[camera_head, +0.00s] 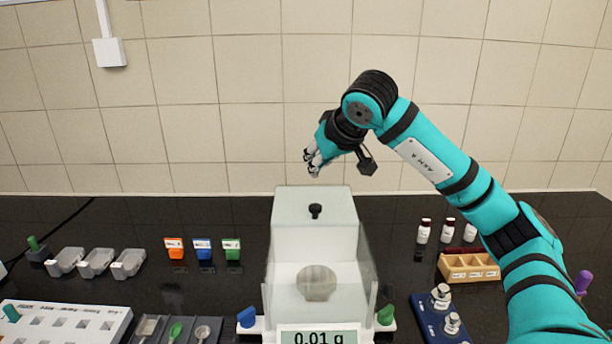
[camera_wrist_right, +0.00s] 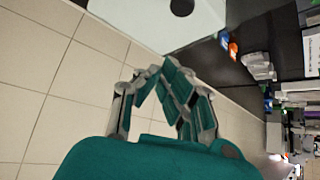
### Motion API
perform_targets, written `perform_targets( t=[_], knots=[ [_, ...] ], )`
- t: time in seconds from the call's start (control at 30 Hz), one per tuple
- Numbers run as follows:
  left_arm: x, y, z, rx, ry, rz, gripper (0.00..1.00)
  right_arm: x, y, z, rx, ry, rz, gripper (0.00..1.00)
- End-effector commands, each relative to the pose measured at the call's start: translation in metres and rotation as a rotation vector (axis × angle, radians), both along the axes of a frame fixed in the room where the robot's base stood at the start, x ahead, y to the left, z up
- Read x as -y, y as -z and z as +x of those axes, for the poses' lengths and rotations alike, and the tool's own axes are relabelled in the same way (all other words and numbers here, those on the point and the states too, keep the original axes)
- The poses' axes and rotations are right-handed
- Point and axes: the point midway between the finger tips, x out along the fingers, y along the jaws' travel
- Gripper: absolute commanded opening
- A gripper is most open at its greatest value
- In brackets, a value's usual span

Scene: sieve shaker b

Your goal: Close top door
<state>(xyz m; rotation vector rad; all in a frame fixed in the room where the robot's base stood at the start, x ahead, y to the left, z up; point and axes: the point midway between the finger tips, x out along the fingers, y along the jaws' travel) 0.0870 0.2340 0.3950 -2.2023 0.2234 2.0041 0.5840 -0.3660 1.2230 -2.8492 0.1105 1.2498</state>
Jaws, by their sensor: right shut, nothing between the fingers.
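The balance (camera_head: 318,255) stands in the middle of the black bench with a clear draft shield around its round pan (camera_head: 317,283). The top door (camera_head: 292,207) is a pale, see-through panel with a black knob (camera_head: 315,210). It shows at the far, upper part of the shield; I cannot tell how much of the top it covers. My right gripper (camera_head: 312,163) is shut and empty, beyond and above the knob in the picture, apart from it. In the right wrist view, its fingers (camera_wrist_right: 168,82) are below the pale panel (camera_wrist_right: 150,18) and black knob (camera_wrist_right: 182,5). My left gripper is not in view.
Orange, blue and green containers (camera_head: 203,249) stand left of the balance. Small bottles (camera_head: 447,231), a wooden rack (camera_head: 468,267) and a blue weight tray (camera_head: 429,315) stand right. A tiled wall (camera_head: 250,90) rises behind the bench.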

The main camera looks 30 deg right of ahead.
Motion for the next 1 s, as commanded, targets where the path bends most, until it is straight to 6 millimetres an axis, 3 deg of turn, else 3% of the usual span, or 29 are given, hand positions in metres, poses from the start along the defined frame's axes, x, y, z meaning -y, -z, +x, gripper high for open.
perform_targets(
  t=[0.43,0.7,1.0],
  knots=[
    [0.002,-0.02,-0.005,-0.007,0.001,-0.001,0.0,0.004,0.068,0.061,-0.008,0.001,0.004,0.0],
    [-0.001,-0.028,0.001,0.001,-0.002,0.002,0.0,0.003,0.072,0.026,-0.003,0.002,0.001,0.0],
    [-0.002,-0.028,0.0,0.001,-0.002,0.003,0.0,0.001,0.074,0.02,-0.003,0.003,0.003,0.0]
  ],
)
